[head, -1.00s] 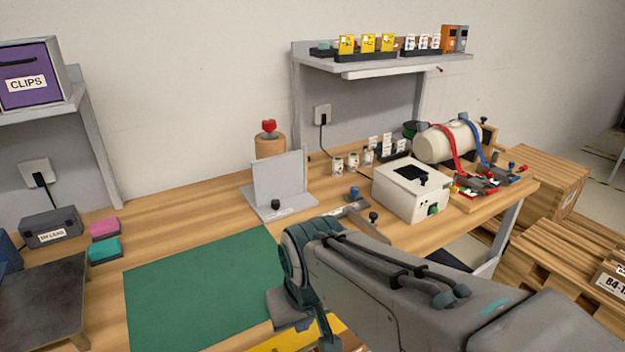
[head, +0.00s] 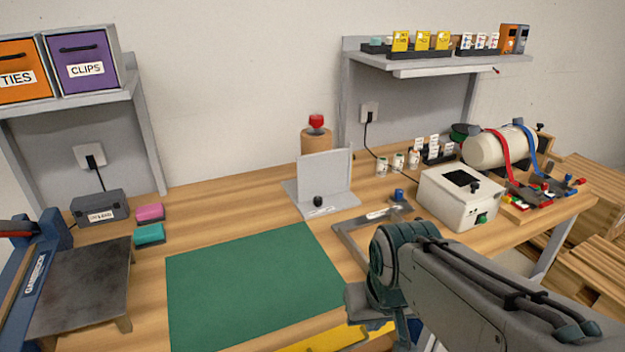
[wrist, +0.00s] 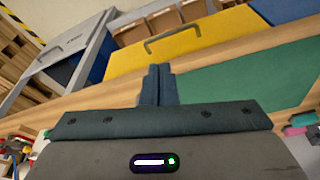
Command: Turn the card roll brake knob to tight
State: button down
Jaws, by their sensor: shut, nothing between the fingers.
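The card roll (head: 315,144) is a brown upright cylinder at the back of the bench in the head view. A red brake knob (head: 316,122) sits on top of it; I cannot read its setting. A grey upright plate on a base partly hides the roll's lower part. My gripper (wrist: 158,72) is shut and empty in the wrist view, pointing at the bench's front edge and a yellow drawer (wrist: 190,40). It is well in front of the roll and apart from the knob. The roll and knob are not in the wrist view.
A green mat (head: 250,285) lies clear on the bench. The grey plate stand (head: 325,178) is just in front of the roll. A white box (head: 460,198) and a cream roll with straps (head: 497,147) stand to the right. A shelf (head: 435,62) overhangs the back right.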

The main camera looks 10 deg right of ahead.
aim_at(318, 201)
jog(key=k, duration=1.2)
jog(key=z, duration=0.85)
jog(key=i, duration=1)
jog(key=u, duration=0.55)
jog(key=i, duration=0.8)
jog(key=u, duration=0.85)
